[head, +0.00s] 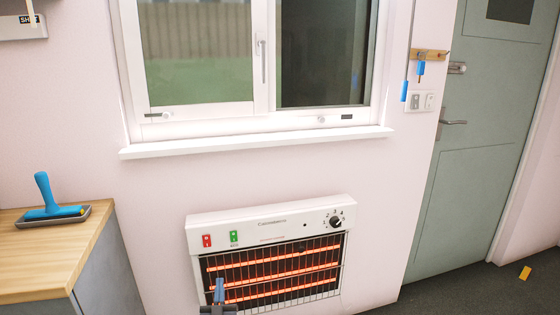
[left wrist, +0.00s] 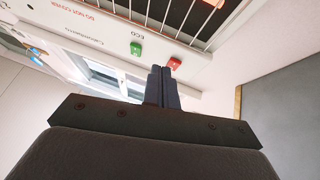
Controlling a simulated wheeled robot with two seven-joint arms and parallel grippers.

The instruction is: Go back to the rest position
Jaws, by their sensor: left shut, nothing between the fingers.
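My left gripper (head: 219,292) shows at the bottom of the head view, in front of the lower left of a wall heater (head: 270,225). In the left wrist view its two dark fingers (left wrist: 162,75) are together with nothing between them. Behind the fingers there, the heater's panel shows with a green switch (left wrist: 136,48) and a red switch (left wrist: 174,63). I cannot tell the exact gap between fingers and heater. My right gripper is in neither view. No plates are in view.
The heater's bars glow orange behind a wire grille. A wooden-topped cabinet (head: 45,262) stands at the left with a blue-handled roller in a tray (head: 52,215). A window with a white sill (head: 255,142) is above the heater. A grey-green door (head: 485,150) and dark floor (head: 460,290) are right.

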